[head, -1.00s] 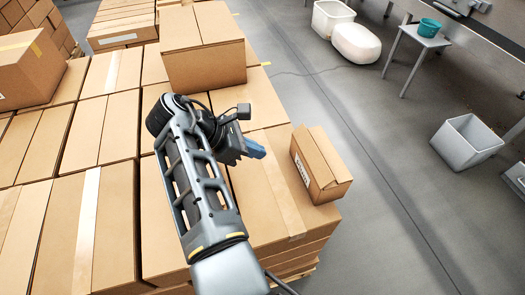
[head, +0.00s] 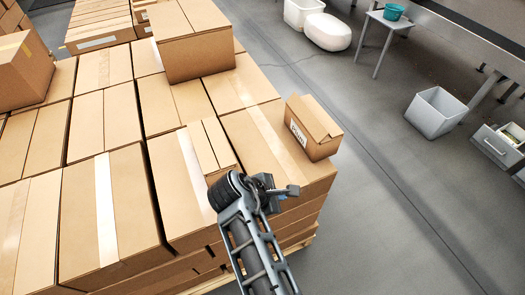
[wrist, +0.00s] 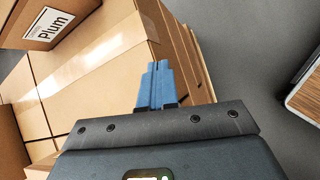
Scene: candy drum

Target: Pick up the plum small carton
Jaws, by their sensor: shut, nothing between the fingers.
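The plum small carton (head: 317,132) is a brown box with a white label on its side. It stands on the front right corner of the stack of larger cartons (head: 262,150). In the wrist view the carton (wrist: 85,12) is at the top left, its label reading "Plum". My gripper (head: 291,190) is at the stack's front edge, nearer to me than the carton and apart from it. In the wrist view the blue fingers of my gripper (wrist: 157,66) are together and empty, pointing over the stack's edge, to the right of the carton.
Another small carton (head: 207,147) stands on the stack behind my wrist. A larger carton (head: 192,45) stands further back. Grey floor (head: 385,175) is clear to the right of the stack. A grey bin (head: 435,113) and a drawer unit (head: 497,146) stand further right.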

